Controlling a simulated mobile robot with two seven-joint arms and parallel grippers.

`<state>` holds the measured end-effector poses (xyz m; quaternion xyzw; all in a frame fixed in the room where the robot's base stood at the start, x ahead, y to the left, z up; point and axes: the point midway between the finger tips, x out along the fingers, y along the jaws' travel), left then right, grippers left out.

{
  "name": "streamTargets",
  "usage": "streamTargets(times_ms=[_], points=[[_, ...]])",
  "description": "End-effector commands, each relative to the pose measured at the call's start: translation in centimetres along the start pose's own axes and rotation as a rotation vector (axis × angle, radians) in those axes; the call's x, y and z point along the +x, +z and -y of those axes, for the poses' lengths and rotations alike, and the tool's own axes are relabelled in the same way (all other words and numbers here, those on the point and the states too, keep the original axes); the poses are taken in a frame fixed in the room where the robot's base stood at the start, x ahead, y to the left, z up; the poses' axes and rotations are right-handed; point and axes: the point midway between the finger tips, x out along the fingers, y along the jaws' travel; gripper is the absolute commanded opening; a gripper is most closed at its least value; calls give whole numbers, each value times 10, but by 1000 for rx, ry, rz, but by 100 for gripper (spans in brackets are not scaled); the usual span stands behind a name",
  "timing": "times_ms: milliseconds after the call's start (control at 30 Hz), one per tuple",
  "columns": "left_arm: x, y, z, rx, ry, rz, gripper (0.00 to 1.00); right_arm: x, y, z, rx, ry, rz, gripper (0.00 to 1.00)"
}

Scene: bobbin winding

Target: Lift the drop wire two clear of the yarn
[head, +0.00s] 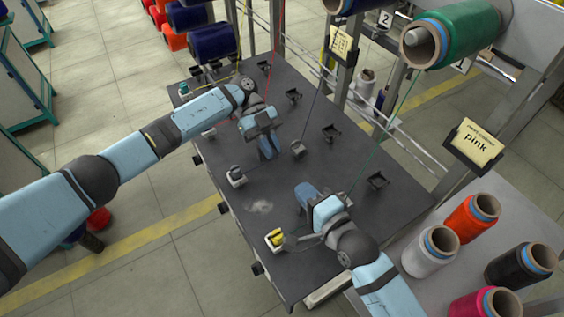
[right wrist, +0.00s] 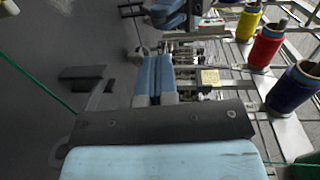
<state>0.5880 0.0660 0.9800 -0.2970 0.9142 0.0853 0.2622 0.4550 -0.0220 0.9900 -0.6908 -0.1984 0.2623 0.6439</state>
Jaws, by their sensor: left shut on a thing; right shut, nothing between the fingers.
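My left gripper (head: 270,153) is over the middle of the dark table and points down. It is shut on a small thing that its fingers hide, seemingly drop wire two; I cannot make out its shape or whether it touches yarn. A dark yarn (head: 311,105) runs down to a small block (head: 298,149) just right of this gripper. In the right wrist view the left gripper (right wrist: 172,14) shows at the top, with a thin dark wire (right wrist: 136,30) beside it. My right gripper (head: 304,193) is shut and empty, nearer the table's front; its fingers (right wrist: 155,78) show together.
A side table (head: 405,285) holds several spools. A yellow block (head: 275,238) sits near the front edge.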

Motion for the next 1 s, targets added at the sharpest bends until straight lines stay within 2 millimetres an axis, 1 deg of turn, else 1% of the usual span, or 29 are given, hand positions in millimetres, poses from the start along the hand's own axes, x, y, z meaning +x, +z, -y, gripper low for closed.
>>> streamTargets(times_ms=[167, 267, 500, 600, 700, 833, 1000], points=[[0, 0, 0, 0, -1, 0, 0, 12, -6, -2, 37, 41, -32, 0], [0, 0, 0, 0, -1, 0, 0, 24, -7, -3, 39, 45, -34, 0], [0, 0, 0, 0, -1, 0, 0, 67, -8, -4, 39, 45, -33, 0], [0, 0, 0, 0, -1, 0, 0, 84, -9, -5, 37, 45, -34, 0], [0, 0, 0, 0, -1, 0, 0, 96, -10, -6, 39, 45, -34, 0], [0, 0, 0, 0, -1, 0, 0, 106, -10, -7, 37, 46, -34, 0], [0, 0, 0, 0, -1, 1, 0, 109, -10, -7, 38, 45, -34, 0]])
